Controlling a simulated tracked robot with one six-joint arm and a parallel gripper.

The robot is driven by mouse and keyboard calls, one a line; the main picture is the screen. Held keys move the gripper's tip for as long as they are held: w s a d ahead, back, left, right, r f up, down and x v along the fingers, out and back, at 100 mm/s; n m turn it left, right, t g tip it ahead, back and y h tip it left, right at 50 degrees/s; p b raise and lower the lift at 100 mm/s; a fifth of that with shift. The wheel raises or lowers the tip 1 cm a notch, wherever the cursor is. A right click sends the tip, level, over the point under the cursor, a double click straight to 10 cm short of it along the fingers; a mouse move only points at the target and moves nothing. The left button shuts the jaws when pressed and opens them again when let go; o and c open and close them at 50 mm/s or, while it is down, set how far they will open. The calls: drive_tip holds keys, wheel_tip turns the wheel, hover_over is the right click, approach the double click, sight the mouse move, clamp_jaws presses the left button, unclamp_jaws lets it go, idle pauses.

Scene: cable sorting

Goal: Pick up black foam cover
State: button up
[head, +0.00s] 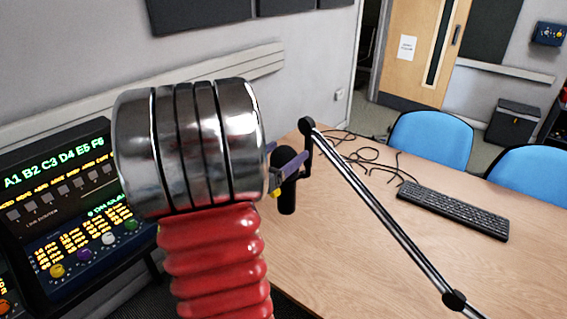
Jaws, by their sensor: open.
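A black microphone hangs from a jointed boom arm (375,205) over the wooden table. Its dark rounded upper part, which looks like the black foam cover (285,160), sits above a darker cylinder (288,198). My gripper (288,158) is open, with bluish-purple fingers and a yellow part showing just past my metal wrist. One finger crosses in front of the microphone. I cannot tell whether the fingers touch the foam or only lie beside it. My thick red and chrome arm hides much of the gripper.
A black keyboard (455,209) and loose black cables (368,158) lie on the table (350,275). Two blue chairs (431,140) stand behind it. A lit control rack (70,205) stands at left. The table's front middle is clear below the boom.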

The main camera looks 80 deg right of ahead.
idle(0.4)
drive_tip(key=c, duration=1.1)
drive_tip(key=shift+r, duration=0.1)
wheel_tip(320, 180, up, 18)
idle(0.9)
wheel_tip(320, 180, up, 9)
drive_tip(key=shift+r, duration=0.2)
idle(2.1)
